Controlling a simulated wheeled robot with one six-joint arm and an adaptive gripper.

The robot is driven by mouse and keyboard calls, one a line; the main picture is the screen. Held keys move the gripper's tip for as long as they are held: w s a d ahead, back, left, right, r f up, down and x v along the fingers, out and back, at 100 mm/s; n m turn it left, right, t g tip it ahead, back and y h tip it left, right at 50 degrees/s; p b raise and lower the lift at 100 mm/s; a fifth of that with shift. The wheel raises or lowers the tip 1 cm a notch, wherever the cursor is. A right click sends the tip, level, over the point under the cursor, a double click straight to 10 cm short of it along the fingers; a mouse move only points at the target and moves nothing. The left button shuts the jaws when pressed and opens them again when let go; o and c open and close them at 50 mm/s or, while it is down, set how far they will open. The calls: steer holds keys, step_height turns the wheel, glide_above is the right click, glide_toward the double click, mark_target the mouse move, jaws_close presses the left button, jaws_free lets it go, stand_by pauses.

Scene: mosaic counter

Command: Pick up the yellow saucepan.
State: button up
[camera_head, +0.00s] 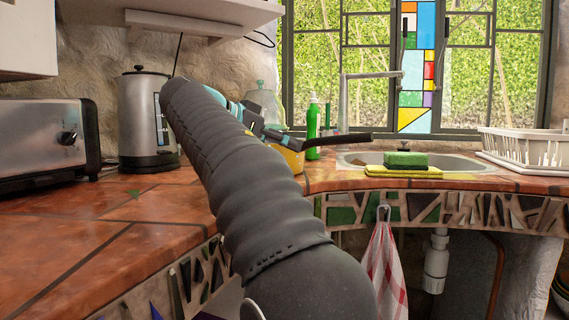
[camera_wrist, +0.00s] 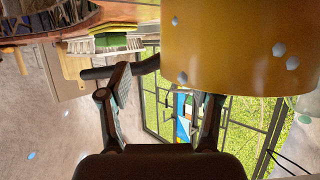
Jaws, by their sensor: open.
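The yellow saucepan (camera_head: 292,160) stands on the counter beyond my arm, mostly hidden by my arm and gripper. Its dark handle (camera_head: 340,138) points right. In the wrist view, which is upside down, the saucepan's yellow side (camera_wrist: 235,50) fills the upper right, close to the camera. Its handle (camera_wrist: 147,65) runs left from the body, across the tip of my left-hand finger. My gripper (camera_wrist: 165,88) is open, with nothing held between its fingers. The right-hand fingertip is hidden by the saucepan. In the head view my gripper (camera_head: 275,134) is at the saucepan, partly hidden.
A green soap bottle (camera_head: 313,128) stands just behind the handle. A sink (camera_head: 465,164) with a tap, sponge (camera_head: 406,158) and yellow cloth lies to the right, then a white dish rack (camera_head: 525,146). A kettle (camera_head: 146,120) and toaster (camera_head: 45,145) stand left. The front-left counter is clear.

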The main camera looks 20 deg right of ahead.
steer(key=shift+x, duration=1.45)
steer(key=shift+c, duration=0.2)
jaws_close()
